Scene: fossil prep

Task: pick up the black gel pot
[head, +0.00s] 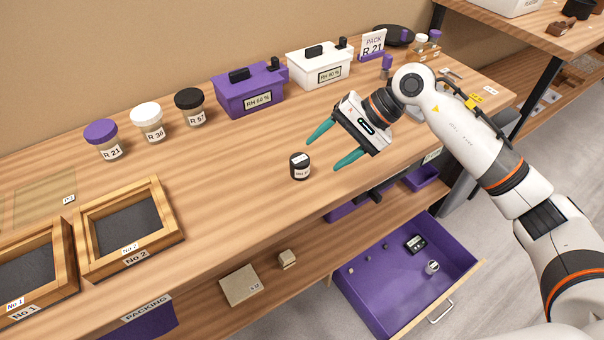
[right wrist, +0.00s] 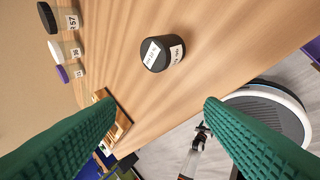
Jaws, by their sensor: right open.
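The black gel pot (head: 300,166) is a small dark jar with a white label. It stands upright on the wooden bench near the front edge. My right gripper (head: 328,148) has green fingers spread wide and is empty. It is just right of the pot, with the fingers pointing toward it. In the right wrist view the pot (right wrist: 162,53) shows above the gap between the two green fingers (right wrist: 160,130), apart from both.
Jars with purple (head: 104,140), white (head: 147,122) and black (head: 190,106) lids stand behind to the left. A purple box (head: 249,90) and a white box (head: 320,64) stand at the back. Wooden frame No 2 (head: 160,238) lies left. An open purple drawer (head: 375,290) is below. Bench around the pot is clear.

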